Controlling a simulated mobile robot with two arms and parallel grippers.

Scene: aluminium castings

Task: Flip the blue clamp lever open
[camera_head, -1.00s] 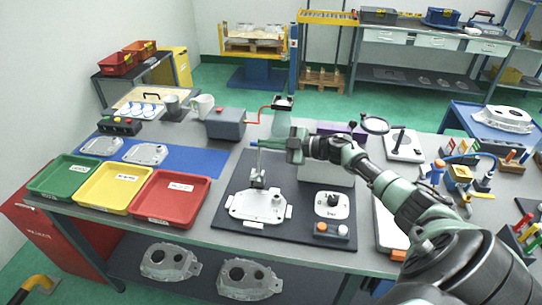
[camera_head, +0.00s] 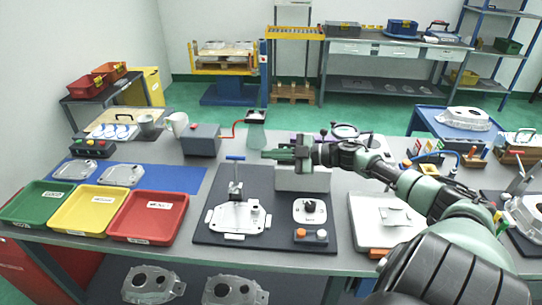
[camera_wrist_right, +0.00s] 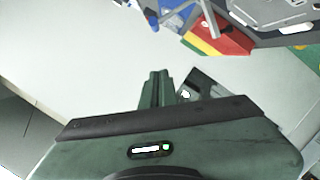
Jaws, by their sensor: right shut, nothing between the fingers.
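The clamp (camera_head: 236,190) stands on the white fixture plate (camera_head: 225,218), which lies on the dark mat. Its lever points up, with a blue bar handle (camera_head: 235,158) across the top. My right gripper (camera_head: 265,154) is shut and empty. Its fingers point left towards the blue handle, with a small gap in the picture; depth is hard to judge. In the right wrist view the shut fingers (camera_wrist_right: 155,88) show at centre; a dark blue tip near the top (camera_wrist_right: 151,19) may be the handle. My left gripper is not in view.
A light block (camera_head: 302,180) stands below my right gripper. A round knob unit (camera_head: 309,210) and a button box (camera_head: 311,236) are right of the fixture. Red (camera_head: 147,217), yellow (camera_head: 87,211) and green (camera_head: 40,204) trays lie left. A grey box (camera_head: 202,139) is behind.

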